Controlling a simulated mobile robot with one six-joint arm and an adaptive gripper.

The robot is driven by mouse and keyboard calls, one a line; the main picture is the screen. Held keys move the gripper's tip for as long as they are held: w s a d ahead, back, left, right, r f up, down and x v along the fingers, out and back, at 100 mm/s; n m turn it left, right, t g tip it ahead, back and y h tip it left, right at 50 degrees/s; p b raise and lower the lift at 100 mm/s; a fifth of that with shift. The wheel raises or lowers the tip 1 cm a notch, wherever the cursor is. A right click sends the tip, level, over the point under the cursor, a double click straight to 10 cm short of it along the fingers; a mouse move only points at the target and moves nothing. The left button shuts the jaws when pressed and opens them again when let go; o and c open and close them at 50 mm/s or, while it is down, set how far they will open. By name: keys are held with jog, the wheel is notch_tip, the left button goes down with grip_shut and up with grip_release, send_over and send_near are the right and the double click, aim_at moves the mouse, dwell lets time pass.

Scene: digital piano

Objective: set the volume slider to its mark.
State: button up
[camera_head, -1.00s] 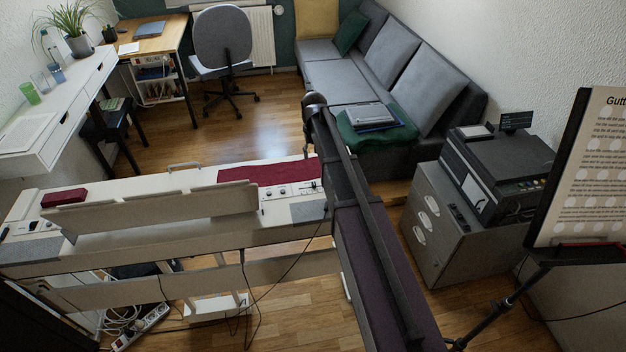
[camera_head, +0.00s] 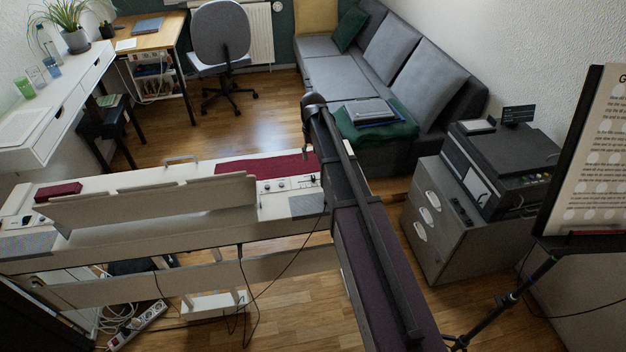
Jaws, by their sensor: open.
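The white digital piano (camera_head: 160,233) stands across the left and middle of the view, seen from its back side. Its control panel (camera_head: 288,186), with small round knobs and small slider-like controls, lies near its right end beside the dark red cloth (camera_head: 262,165). The volume slider and its mark are too small to tell apart there, and my arm hides the panel's right side. My gripper (camera_head: 307,151) is a small dark shape hanging from the arm's far end, above and beyond the panel. It is open and apart from the panel; its fingers are hard to make out.
A music stand with a sheet (camera_head: 590,160) stands close on the right, by a printer (camera_head: 505,160) on a grey cabinet (camera_head: 440,225). A dark red box (camera_head: 58,190) lies on the piano's left end. Cables hang below the piano.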

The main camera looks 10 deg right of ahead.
aim_at(313, 176)
jog(key=shift+f+b, duration=4.8)
jog(key=shift+f, duration=0.3)
grip_shut()
